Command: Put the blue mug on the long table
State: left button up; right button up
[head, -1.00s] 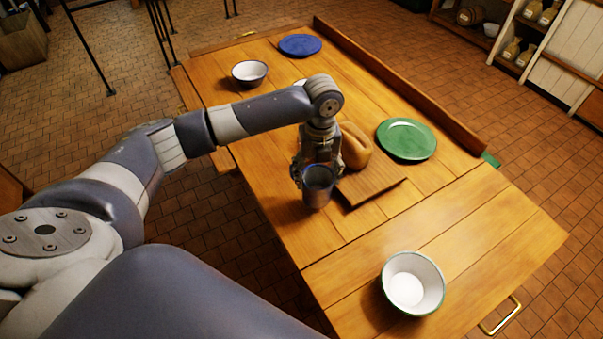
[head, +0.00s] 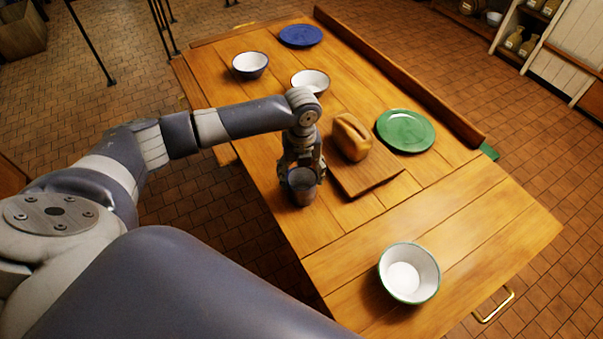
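The mug (head: 302,188), dark grey-blue in this light, is upright at the left edge of the long wooden table (head: 330,225), left of the bread board. My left gripper (head: 302,172) points down over it, with its fingers at both sides of the mug's upper part, and appears shut on it. The mug's base looks at or just above the tabletop; I cannot tell if it touches. My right gripper is not in view.
A bread loaf (head: 351,137) sits on a cutting board (head: 372,178) just right of the gripper. A green plate (head: 405,130), blue plate (head: 300,36), green-rimmed bowl (head: 409,273) and two white bowls (head: 250,65) (head: 311,82) stand on the table. Bare wood lies nearer than the board.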

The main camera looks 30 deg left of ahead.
pick_arm(q)
jog(key=shift+o, duration=1.1)
notch_tip(320, 180, up, 12)
jog(key=b, duration=0.1)
jog(key=shift+r+b, duration=0.15)
jog(key=shift+b, duration=0.15)
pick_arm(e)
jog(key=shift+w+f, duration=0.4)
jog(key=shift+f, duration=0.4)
